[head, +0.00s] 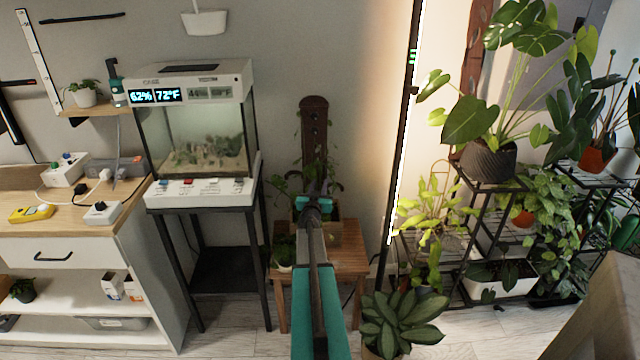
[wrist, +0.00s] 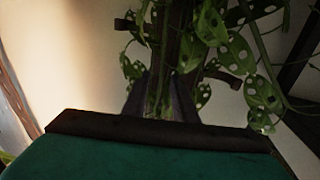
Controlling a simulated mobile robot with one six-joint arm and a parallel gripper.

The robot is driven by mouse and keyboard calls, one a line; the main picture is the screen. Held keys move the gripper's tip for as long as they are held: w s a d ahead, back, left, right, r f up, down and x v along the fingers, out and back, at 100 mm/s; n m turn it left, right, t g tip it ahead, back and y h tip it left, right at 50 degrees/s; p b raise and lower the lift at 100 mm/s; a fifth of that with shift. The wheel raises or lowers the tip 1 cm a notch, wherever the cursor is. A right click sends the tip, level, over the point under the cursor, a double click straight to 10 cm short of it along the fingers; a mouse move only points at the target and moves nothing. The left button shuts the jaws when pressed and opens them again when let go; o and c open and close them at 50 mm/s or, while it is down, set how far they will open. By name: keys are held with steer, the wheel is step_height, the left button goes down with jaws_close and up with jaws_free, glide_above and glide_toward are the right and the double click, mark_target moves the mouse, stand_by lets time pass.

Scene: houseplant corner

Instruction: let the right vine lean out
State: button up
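A dark upright plank (head: 314,130) with holes stands in a planter on a small wooden table (head: 352,262). A leafy vine on its right side (head: 336,187) shows as a few small leaves, partly behind my arm. Another vine hangs on its left side (head: 279,186). My gripper (head: 314,200) is in front of the plank's lower part. In the wrist view my two dark fingers (wrist: 160,85) stand apart, with green stems between or behind them; I cannot tell if they touch. Leaves with holes (wrist: 210,25) hang close by. The plank's crosspiece (wrist: 222,76) shows behind.
A terrarium (head: 205,140) on a black-legged stand is left of the plank. A lit vertical lamp pole (head: 403,130) rises on the right, before shelves of potted plants (head: 487,165). A small pot plant (head: 284,250) sits at the table's left. A broad-leaved plant (head: 395,318) stands in front.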

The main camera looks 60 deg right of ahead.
steer(key=shift+x, duration=1.1)
jaws_close()
stand_by(0.8)
steer(key=shift+a, duration=0.1)
